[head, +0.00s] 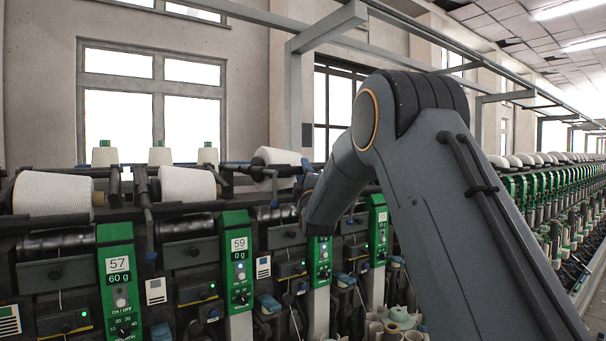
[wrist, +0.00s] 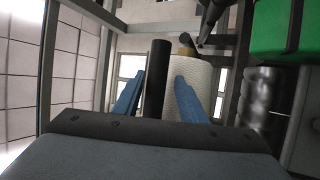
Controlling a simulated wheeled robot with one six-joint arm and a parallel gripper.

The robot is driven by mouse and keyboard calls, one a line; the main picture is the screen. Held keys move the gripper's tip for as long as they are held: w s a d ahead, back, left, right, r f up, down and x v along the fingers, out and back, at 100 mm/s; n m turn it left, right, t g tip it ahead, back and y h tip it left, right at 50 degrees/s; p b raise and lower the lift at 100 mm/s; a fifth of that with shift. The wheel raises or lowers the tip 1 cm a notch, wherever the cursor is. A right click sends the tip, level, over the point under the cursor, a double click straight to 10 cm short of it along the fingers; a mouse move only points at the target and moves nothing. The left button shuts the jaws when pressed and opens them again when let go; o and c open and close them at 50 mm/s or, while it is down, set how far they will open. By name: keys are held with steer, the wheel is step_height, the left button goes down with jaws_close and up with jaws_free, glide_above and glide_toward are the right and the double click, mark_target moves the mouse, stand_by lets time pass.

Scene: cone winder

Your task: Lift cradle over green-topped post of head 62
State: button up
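My gripper's two blue fingers show in the wrist view (wrist: 160,80); they stand apart, with a gap on both sides of a black rounded bar (wrist: 157,75), perhaps a cradle handle. I cannot tell whether the bar lies between the fingers or beyond them. A white yarn cone (wrist: 190,72) is just behind the right finger. In the head view my arm hides most of the gripper, near a white cone (head: 277,157) right of head 59. No label 62 is readable. Green tops (head: 207,145) show above white cones at the back left.
Head 57 (head: 118,275) and head 59 (head: 238,262) have green panels at the left. A large cone (head: 60,193) lies on its side there. In the wrist view a green panel (wrist: 280,28) and a dark roller (wrist: 265,95) are close on the right.

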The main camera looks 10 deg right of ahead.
steer(key=b+v, duration=0.3)
steer(key=v, duration=0.4)
steer(key=shift+s+f, duration=0.15)
steer(key=shift+s, duration=0.25)
stand_by(0.6)
steer(key=s+f+m+g, duration=0.4)
steer(key=s+f+g, duration=0.2)
steer(key=f, duration=0.7)
steer(key=s+f+m+g, duration=0.3)
steer(key=s+f+g, duration=0.3)
steer(key=f, duration=0.7)
steer(key=s+f+m+g, duration=0.2)
steer(key=s+f, duration=0.3)
steer(key=s, duration=0.5)
steer(key=s+f+m+g, duration=0.3)
steer(key=s+f+g, duration=0.1)
steer(key=s, duration=0.7)
steer(key=s+f+m+g, duration=0.3)
steer(key=s+f, duration=0.3)
steer(key=s, duration=0.5)
steer(key=shift+g+y, duration=0.4)
steer(key=shift+c, duration=0.4)
